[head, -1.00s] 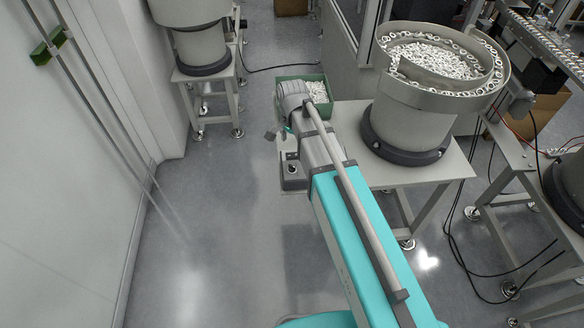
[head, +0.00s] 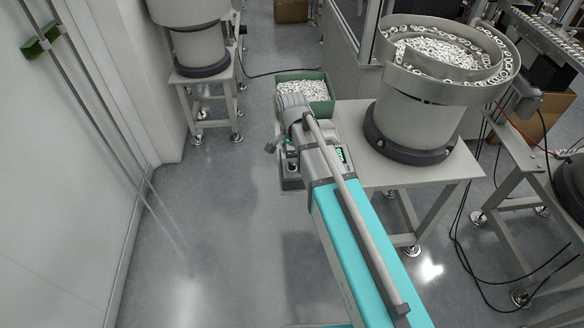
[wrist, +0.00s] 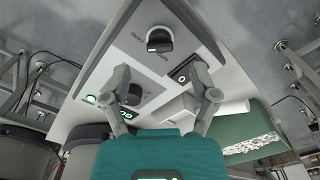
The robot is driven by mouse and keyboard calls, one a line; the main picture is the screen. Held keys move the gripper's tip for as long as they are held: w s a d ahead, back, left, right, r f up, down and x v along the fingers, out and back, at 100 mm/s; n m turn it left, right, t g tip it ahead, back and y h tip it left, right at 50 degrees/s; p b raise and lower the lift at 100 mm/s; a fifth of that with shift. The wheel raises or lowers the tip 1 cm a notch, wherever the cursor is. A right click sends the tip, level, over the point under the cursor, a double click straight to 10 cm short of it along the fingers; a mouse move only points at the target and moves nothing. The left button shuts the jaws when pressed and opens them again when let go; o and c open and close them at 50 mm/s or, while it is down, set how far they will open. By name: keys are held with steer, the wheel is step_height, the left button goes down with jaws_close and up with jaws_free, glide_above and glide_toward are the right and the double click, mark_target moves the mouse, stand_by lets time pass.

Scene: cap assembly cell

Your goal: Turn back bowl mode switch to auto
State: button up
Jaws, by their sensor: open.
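A control box with a pale panel (wrist: 120,62) fills the middle of the wrist view. A second dark knob (wrist: 133,94) is partly hidden by the left finger. My gripper (wrist: 160,77) is open and empty, its fingertips apart over the panel, below the large knob in the picture and not around it. In the head view the box (head: 291,183) shows beside my arm, a knob (head: 292,166) on it, my gripper (head: 273,146) just above it.
A bowl feeder full of parts (head: 415,110) stands on a table (head: 362,150) to the right. A green bin of white parts (head: 318,107) is behind the arm. A black rocker switch (wrist: 180,77) and green light (wrist: 91,99) sit on the panel. Floor to the left is clear.

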mark_target(292, 164)
steer(key=shift+f+b, duration=2.1)
steer(key=shift+f, duration=0.3)
jaws_close()
